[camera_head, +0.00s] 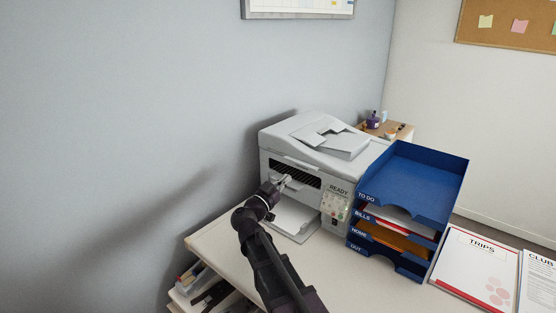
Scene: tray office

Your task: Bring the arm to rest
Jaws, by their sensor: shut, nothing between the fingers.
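My gripper (285,183) is shut and empty. It is in front of the white printer (342,181), close to the printer's dark front slot, and above the paper tray (291,220) that sticks out below. I cannot tell whether the gripper touches the printer. My dark arm reaches up from the bottom of the picture and hides part of the desk and of the paper tray.
A blue stack of letter trays (427,166) stands right of the printer, holding papers. A TRIPS sheet (474,271) and a CLUB sheet (539,280) lie at the right. An open shelf (200,292) is below left. Bare desk (362,281) shows in front.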

